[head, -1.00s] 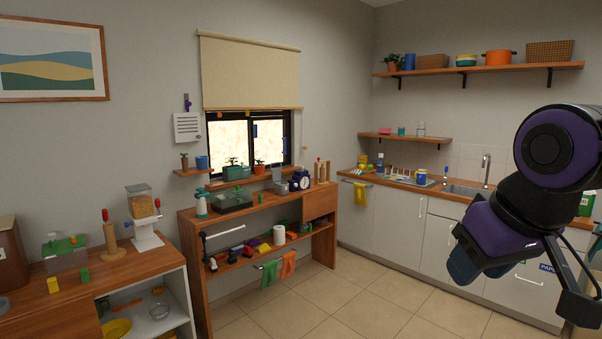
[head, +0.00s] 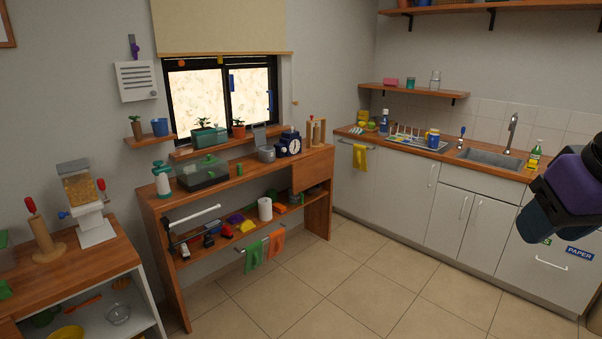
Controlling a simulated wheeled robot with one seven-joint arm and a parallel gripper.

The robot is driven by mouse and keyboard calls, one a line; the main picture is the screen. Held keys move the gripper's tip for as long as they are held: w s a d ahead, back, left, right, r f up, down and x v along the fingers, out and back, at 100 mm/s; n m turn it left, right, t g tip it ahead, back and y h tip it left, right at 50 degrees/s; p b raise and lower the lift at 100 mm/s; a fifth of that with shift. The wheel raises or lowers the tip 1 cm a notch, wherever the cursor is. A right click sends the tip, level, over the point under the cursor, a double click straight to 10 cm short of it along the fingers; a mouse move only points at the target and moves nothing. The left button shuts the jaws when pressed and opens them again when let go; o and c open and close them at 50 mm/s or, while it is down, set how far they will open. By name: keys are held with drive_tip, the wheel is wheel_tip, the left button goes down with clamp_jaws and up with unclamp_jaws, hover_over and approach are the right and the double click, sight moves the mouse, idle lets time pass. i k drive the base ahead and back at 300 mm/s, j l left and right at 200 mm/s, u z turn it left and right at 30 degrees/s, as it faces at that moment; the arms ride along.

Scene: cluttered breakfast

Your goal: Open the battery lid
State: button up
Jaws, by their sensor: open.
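No battery lid can be made out at this distance. A white slatted box (head: 136,82) hangs on the wall left of the window. A dark blue device with a round dial (head: 290,145) stands on the wooden workbench (head: 235,181), below the window. Whether either has a battery lid is not visible. My gripper (head: 533,226) is at the right edge, in front of the kitchen cabinets, far from both. It is open, with nothing seen in it, and is partly hidden by my arm.
A wooden cabinet (head: 85,262) with a grain dispenser (head: 85,200) stands at the left. The kitchen counter with its sink (head: 490,157) runs along the right. Green and orange towels (head: 254,256) hang from the bench's front. The tiled floor (head: 345,280) between is clear.

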sight(291, 134)
drive_tip(key=i+l, duration=0.1)
drive_tip(key=i, duration=2.35)
drive_tip(key=i+l+u, duration=0.3)
drive_tip(key=i, duration=0.3)
drive_tip(key=i+l+u, duration=0.25)
drive_tip(key=i, duration=0.35)
drive_tip(key=i+l+u, duration=0.3)
drive_tip(key=i, duration=0.25)
drive_tip(key=i+l, duration=0.05)
drive_tip(key=l, duration=0.05)
